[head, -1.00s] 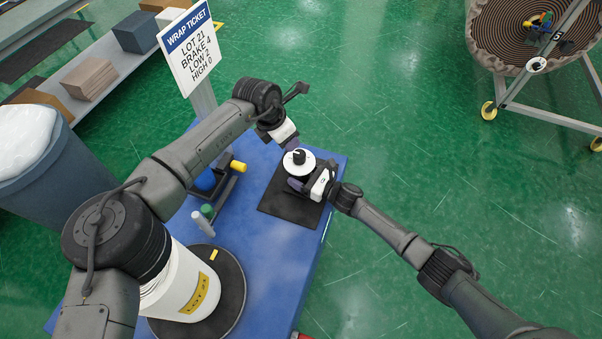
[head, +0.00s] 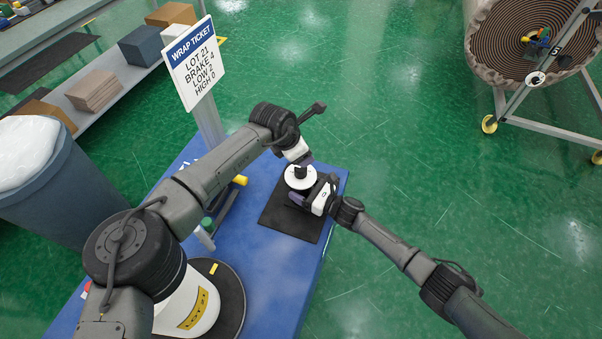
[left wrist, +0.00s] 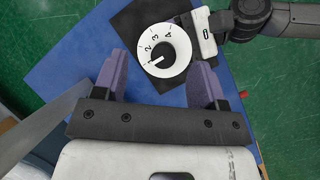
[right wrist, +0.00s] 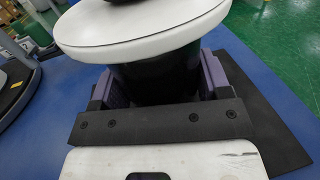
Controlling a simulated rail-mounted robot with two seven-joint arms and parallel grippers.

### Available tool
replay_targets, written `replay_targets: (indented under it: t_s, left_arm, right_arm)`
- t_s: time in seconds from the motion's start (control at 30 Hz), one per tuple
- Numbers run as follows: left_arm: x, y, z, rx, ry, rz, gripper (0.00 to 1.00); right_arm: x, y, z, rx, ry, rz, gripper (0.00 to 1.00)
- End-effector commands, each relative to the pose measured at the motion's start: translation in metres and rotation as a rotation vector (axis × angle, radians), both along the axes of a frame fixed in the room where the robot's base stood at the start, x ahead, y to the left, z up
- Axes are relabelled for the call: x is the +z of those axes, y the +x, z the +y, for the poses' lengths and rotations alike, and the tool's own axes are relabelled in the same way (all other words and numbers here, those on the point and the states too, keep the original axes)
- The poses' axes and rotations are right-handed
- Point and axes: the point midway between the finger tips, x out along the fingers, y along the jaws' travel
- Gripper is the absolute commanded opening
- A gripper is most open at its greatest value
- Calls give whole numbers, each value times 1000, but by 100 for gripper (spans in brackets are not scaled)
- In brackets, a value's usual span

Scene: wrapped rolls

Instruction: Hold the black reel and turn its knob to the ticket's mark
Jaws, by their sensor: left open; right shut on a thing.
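The black reel (right wrist: 155,88) stands on a black mat (head: 285,222), its white dial (left wrist: 178,66) on top. My right gripper (right wrist: 160,82) is shut on the reel's body from the side. The wrap ticket (head: 194,68) reads LOT 21, BRAKE 4, LOW 2, HIGH 0.
The ticket's post (head: 209,122) rises behind my left arm from the blue table (head: 270,280). A white LOT 21 roll (head: 190,312) stands near the front. A grey bin (head: 60,190) is at left.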

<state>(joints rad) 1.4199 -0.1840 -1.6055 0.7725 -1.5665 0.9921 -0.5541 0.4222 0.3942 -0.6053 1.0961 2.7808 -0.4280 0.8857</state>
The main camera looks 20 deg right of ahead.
Motion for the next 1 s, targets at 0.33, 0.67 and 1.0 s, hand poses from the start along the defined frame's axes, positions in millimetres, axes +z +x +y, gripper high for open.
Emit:
replay_targets:
  t_s: [0.33,0.67,1.0]
  left_arm:
    - [-28,-34,-116,-283,-299,-452,65]
    - [-31,-163,-188,224,-1034,216,65]
    - [-18,-150,-109,1064,-1563,1385,65]
  right_arm:
    - [0,0,0,0,0,0,29]
    - [0,0,0,0,0,0,29]
    - [0,0,0,0,-1,1,29]
